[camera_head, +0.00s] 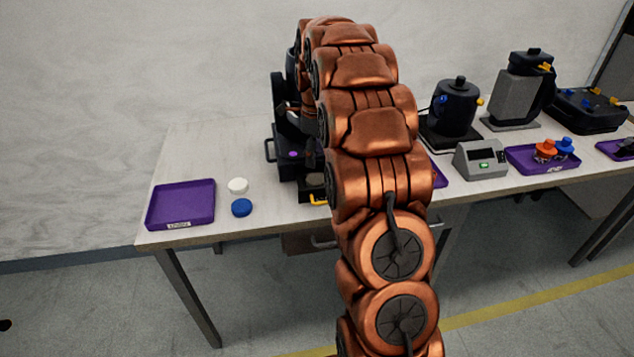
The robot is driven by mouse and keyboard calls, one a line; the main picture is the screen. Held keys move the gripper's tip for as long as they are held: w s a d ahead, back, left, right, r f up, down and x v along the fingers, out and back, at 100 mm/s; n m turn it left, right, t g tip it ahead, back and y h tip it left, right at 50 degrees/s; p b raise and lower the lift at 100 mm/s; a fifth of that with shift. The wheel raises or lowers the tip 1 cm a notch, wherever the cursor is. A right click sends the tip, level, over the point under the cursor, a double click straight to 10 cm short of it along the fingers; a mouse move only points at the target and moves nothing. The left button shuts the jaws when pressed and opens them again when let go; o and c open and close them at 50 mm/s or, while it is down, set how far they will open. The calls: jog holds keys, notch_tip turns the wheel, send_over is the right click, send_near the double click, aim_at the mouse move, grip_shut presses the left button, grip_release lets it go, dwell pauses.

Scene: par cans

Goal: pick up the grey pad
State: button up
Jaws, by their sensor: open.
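I cannot make out a grey pad for certain. A small greyish round patch (314,180) shows at the low front of the black machine (289,165), just left of my copper arm, which covers part of that area. It is too small and dark to name. A white disc (238,186) and a blue disc (242,207) lie on the table, right of a purple tray (181,206). My arm rises through the middle of the view and bends over at the top. My gripper cannot be told apart behind the arm and the dark machine parts.
The pale table (230,140) has free room at its back left.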

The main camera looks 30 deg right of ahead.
aim_at(315, 178)
jog(key=shift+w+d+f, duration=0.1)
jog(key=shift+d+f, duration=0.05)
jog(key=shift+f, duration=0.5)
jog(key=shift+a+f+p, duration=0.2)
jog(key=shift+f+p, duration=0.9)
jog(key=shift+f, duration=2.25)
jog(key=c, duration=0.4)
jog(key=shift+r, duration=0.1)
